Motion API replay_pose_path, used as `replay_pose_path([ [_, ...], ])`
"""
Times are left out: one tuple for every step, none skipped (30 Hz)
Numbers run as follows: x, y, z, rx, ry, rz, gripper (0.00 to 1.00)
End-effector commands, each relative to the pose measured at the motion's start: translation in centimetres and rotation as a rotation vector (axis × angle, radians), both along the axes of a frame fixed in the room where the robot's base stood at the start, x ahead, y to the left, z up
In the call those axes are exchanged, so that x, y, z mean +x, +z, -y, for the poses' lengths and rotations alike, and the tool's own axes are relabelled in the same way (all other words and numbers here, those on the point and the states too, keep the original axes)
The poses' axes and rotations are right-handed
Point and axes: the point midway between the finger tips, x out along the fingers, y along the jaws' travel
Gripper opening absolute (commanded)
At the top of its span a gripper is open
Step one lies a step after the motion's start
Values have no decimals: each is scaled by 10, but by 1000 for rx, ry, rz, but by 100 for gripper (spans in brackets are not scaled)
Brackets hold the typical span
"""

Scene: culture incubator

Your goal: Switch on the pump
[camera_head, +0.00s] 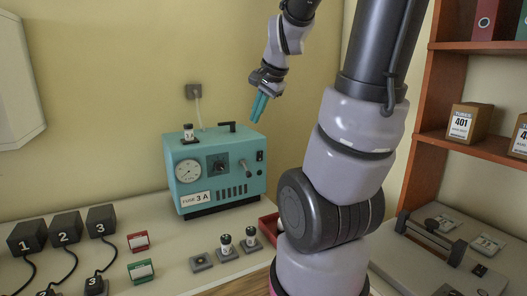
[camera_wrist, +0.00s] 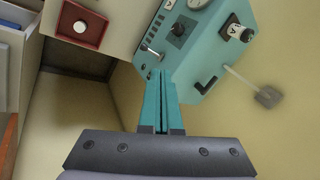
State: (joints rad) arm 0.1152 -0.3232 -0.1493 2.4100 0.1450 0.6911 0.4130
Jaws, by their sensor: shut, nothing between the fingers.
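The pump (camera_head: 215,172) is a teal box on the bench against the back wall, with a round gauge, a dark knob (camera_head: 217,165), a metal lever (camera_head: 245,168), small dark controls at the right and a "FUSE 3 A" label. It also shows rotated in the wrist view (camera_wrist: 200,65). My gripper (camera_head: 258,108) has teal fingers held together and empty, pointing down above the pump's right end. In the wrist view my fingers (camera_wrist: 161,80) reach toward the pump's edge near the lever (camera_wrist: 153,51). I cannot tell contact there.
Numbered black boxes (camera_head: 64,228) with cables are at left. A shelf (camera_head: 470,146) is at right.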

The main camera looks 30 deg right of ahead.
Motion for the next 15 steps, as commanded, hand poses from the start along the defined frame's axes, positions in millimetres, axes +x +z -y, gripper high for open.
replay_pose_path([
  [9,-13,14,24,-71,-28,0],
  [14,-19,23,38,-114,-38,0],
  [19,-28,33,56,-170,-52,0],
  [23,-34,40,65,-207,-60,0],
  [26,-40,47,77,-244,-70,0],
  [29,-47,56,89,-289,-80,0],
  [31,-51,61,95,-318,-86,0],
  [33,-56,66,102,-344,-91,0],
  [35,-61,72,109,-374,-98,0],
  [36,-64,76,113,-393,-101,0],
  [37,-66,80,117,-409,-103,0],
  [38,-69,83,121,-428,-107,0],
  [38,-71,85,123,-437,-109,0],
  [39,-72,86,124,-444,-110,0],
  [39,-73,88,126,-451,-111,0],
])
